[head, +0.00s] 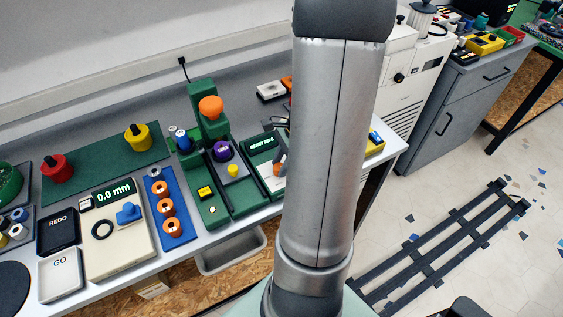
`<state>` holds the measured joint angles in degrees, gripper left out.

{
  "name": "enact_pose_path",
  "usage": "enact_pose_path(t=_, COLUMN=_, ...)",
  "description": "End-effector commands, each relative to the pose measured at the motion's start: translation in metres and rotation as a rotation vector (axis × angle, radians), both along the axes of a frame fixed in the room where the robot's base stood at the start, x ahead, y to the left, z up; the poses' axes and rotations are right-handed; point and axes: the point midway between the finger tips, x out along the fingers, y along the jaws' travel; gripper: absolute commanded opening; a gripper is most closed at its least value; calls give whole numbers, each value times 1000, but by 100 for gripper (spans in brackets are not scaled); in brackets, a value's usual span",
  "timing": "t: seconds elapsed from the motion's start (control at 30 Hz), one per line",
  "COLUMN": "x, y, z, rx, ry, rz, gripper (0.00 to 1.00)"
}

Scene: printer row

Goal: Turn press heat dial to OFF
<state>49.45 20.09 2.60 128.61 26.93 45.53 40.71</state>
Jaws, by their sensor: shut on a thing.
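My arm's grey link crosses the middle of the head view and hides much of the bench behind it. My gripper is not visible, so I cannot see its jaws or what is between them. A green unit with a lit display (264,143) stands just left of the arm; its text seems to begin with READY. A small orange and dark part (280,162) shows at the arm's edge over this unit's pale panel. I cannot tell whether it is the heat dial. No OFF mark is readable.
Left of the display stands a green station with an orange knob (210,107), a purple round part (222,150) and a yellow button (204,192). A blue strip (168,205) holds orange rings. A beige gauge (117,240) reads 0.0 mm. A black pallet (440,245) lies on the floor.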

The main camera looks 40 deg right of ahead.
Motion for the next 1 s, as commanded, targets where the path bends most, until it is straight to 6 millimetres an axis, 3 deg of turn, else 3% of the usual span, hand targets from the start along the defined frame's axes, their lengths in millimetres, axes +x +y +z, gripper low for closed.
enact_pose_path(t=0.6, x=4, y=0, z=0, rx=0, ry=0, rz=565, gripper=7)
enact_pose_path(t=1.0, x=6, y=1, z=0, rx=0, ry=-1, rz=821, gripper=7)
